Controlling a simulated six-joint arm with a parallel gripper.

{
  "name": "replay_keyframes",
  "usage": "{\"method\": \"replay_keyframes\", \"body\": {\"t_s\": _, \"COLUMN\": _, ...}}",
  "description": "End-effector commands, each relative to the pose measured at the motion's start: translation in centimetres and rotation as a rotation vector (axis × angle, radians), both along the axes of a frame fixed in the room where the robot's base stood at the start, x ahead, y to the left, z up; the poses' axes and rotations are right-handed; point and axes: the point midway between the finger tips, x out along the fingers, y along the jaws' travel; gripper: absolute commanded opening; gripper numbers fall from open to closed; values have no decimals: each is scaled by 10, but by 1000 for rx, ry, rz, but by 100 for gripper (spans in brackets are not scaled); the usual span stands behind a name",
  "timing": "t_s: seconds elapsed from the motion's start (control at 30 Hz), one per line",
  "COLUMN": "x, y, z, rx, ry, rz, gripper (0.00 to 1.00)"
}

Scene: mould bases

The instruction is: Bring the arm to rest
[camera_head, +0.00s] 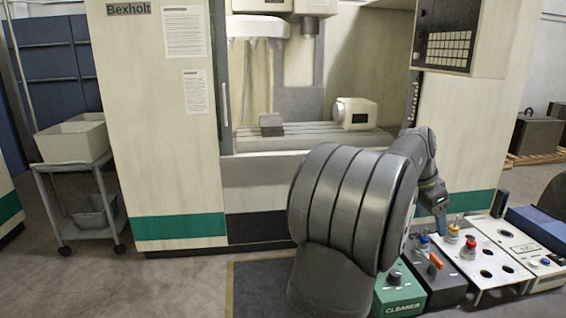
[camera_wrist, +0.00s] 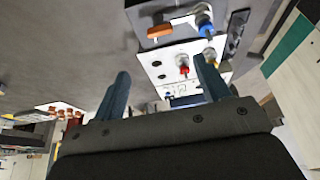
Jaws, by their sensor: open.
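My gripper (camera_wrist: 160,85) is open, with its two blue-grey fingers spread apart and nothing between them in the wrist view. In the head view my gripper (camera_head: 440,222) hangs at the end of my arm, pointing down beside the panels at the lower right. My arm is bent, and its large grey link covers the middle of the head view. The fingertips are close to the panels in the picture; I cannot tell how far above them they are.
A green box marked CLEANER (camera_head: 402,295) and a white panel with knobs (camera_head: 485,262) stand at the lower right. A milling machine (camera_head: 172,150) with an open bay stands behind. A grey trolley (camera_head: 80,200) is at the left.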

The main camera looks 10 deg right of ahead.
Motion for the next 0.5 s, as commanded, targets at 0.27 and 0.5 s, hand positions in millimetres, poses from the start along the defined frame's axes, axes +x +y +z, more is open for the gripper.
{"method": "replay_keyframes", "body": {"t_s": 0.27, "x": 0, "y": -22, "z": -54, "rx": 2, "ry": 3, "rz": -1, "gripper": 69}}
{"method": "replay_keyframes", "body": {"t_s": 0.5, "x": 0, "y": -40, "z": -97, "rx": 1, "ry": 2, "rz": 0, "gripper": 69}}
